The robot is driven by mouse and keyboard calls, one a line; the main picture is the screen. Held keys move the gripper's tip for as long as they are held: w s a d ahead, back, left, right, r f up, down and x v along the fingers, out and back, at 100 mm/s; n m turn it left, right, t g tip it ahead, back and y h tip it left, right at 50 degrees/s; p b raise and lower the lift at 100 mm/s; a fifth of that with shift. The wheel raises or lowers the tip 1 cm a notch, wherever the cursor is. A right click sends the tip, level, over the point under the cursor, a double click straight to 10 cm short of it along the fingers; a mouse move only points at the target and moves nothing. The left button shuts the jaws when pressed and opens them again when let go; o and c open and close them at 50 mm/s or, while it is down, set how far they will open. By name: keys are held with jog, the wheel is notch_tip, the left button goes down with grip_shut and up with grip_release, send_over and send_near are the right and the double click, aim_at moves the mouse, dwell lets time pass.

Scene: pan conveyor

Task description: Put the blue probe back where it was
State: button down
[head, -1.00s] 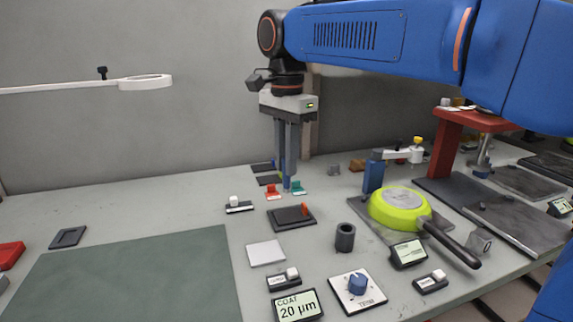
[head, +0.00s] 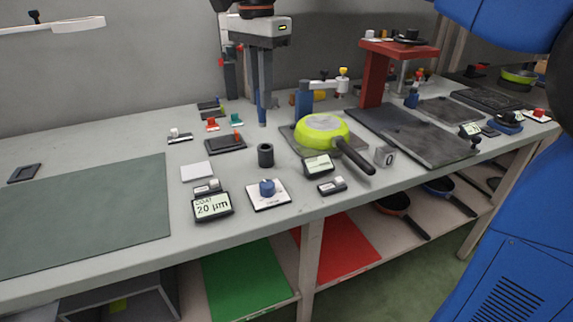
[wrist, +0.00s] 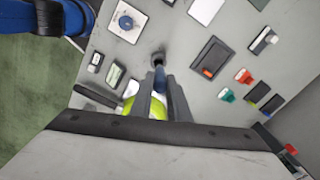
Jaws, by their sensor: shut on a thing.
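My gripper (head: 263,103) is shut on the blue probe (head: 262,116), which hangs upright with its lower end showing below the fingertips. The blue probe also shows between the fingers in the wrist view (wrist: 160,78). A black cylindrical cup (head: 265,155) stands on the bench, below the probe in the head view. In the wrist view the cup (wrist: 158,58) lies just past the probe's tip. The probe looks apart from the cup and above the bench. The probe's upper part is hidden by the fingers.
A green pan (head: 325,127) with a black handle sits on a plate right of the probe. A blue dial (head: 267,187), a "20 µm" display (head: 212,206) and a dark pad (head: 225,144) surround the cup. A red stand (head: 372,80) rises behind. The green-grey mat (head: 90,210) is clear.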

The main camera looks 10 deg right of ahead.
aim_at(264, 126)
jog(key=f, duration=0.5)
jog(key=shift+s+d, duration=0.15)
jog(key=shift+d, duration=0.1)
jog(key=shift+f, duration=2.35)
jog(key=shift+f, duration=0.1)
jog(key=c, duration=1.7)
grip_release()
notch_tip(264, 126, up, 12)
jog(key=shift+r, duration=0.1)
